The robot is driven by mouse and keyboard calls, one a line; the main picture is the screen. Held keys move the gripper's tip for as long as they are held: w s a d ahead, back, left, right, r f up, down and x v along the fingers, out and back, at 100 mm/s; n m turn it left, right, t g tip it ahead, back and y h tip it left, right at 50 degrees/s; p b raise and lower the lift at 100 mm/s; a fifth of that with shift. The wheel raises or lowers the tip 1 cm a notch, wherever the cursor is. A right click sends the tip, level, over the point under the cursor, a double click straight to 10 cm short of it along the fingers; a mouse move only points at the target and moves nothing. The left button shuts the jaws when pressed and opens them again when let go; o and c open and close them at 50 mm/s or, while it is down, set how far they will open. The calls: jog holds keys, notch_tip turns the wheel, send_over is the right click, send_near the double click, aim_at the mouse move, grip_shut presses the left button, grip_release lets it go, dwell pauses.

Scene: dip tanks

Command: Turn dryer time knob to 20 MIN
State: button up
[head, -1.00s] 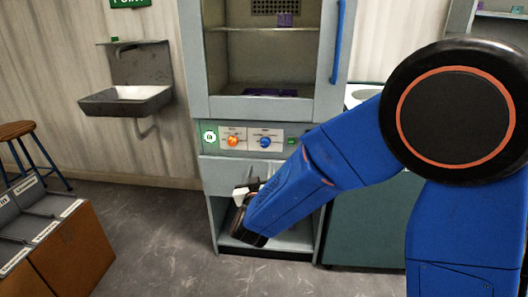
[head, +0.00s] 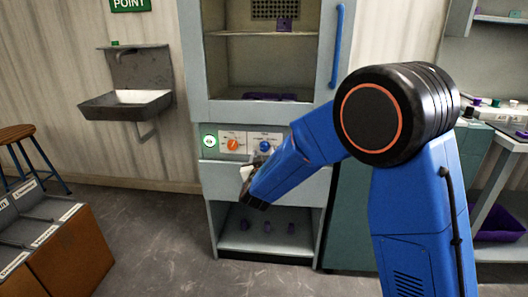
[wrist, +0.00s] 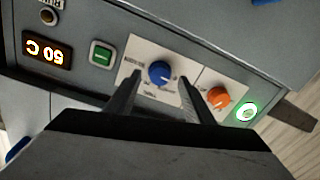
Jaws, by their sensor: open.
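The dryer's control panel carries an orange knob (head: 234,145) on the left and a blue knob (head: 265,147) on the right, each on a white plate. The labels are too small to read, so I cannot tell the settings. In the wrist view, turned upside down, the blue knob (wrist: 160,74) shows between my open fingers, and the orange knob (wrist: 219,98) lies right of them. My gripper (head: 247,174) is open and empty, just below the panel in the head view. I cannot tell whether a finger touches the panel.
In the wrist view a display (wrist: 47,50) reads 50 C beside a green switch (wrist: 102,54); a lit green ring (wrist: 246,112) sits at the other end. Purple pieces (head: 268,226) stand in the dryer's lower bay. A wall sink (head: 127,104) is at left.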

aim_at(264, 147)
jog(key=shift+w, duration=1.35)
jog(key=c, duration=1.1)
jog(key=shift+o, duration=0.3)
